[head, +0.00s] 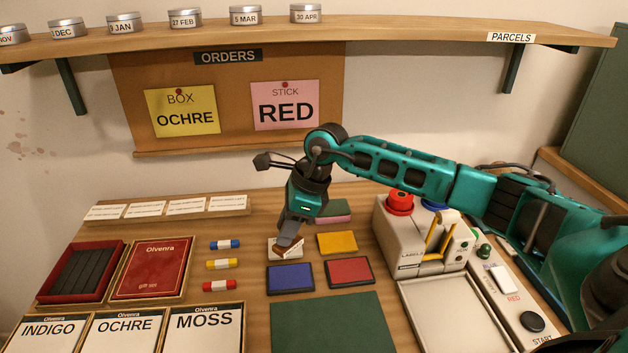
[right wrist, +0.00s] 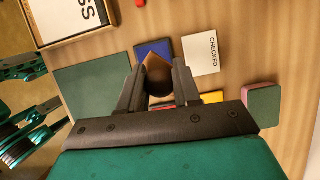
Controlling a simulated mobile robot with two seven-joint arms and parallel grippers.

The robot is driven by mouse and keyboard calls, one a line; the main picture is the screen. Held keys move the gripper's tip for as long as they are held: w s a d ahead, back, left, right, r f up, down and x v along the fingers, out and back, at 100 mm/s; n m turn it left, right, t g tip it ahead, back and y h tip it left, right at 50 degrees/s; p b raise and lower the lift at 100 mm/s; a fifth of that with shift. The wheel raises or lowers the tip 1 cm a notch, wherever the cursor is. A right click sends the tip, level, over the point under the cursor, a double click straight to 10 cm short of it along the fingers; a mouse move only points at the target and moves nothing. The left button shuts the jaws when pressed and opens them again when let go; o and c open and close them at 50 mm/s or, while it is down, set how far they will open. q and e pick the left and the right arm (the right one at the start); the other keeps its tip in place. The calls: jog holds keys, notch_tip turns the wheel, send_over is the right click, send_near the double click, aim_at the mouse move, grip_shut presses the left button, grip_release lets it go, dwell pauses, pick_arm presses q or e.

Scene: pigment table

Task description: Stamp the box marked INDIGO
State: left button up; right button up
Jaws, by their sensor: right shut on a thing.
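The box marked INDIGO (head: 48,331) lies at the front left in the head view, beside the OCHRE box (head: 122,331) and the MOSS box (head: 205,329). My right gripper (head: 290,242) points down at a white card (head: 275,243), which reads CHECKED in the right wrist view (right wrist: 201,53). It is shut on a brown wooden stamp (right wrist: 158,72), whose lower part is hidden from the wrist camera. Whether the stamp touches the card is unclear. Blue (head: 290,278), red (head: 349,271) and yellow (head: 337,242) pads lie close by. My left gripper is not in view.
A green mat (head: 330,325) lies clear in front of the pads. A labels machine (head: 410,240) and pale tray (head: 440,315) stand to the right. Three coloured tubes (head: 222,264) and a red gift set (head: 152,268) lie left. The orders board reads box OCHRE (head: 185,112), stick RED (head: 285,106).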

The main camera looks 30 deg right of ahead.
aim_at(291, 253)
jog(key=shift+s+a+n, duration=0.3)
jog(key=shift+s+a, duration=0.1)
jog(key=shift+s, duration=0.35)
jog(key=shift+f+b, duration=0.4)
jog(key=shift+f, duration=0.45)
notch_tip(291, 253, down, 4)
jog(key=shift+f+b, duration=0.1)
jog(key=shift+b, duration=1.1)
jog(key=shift+f, duration=0.1)
jog(key=shift+f, duration=0.15)
jog(key=shift+f+b, duration=0.35)
jog(key=shift+b, duration=0.1)
jog(key=shift+r+p, duration=2.05)
jog(key=shift+r, duration=1.45)
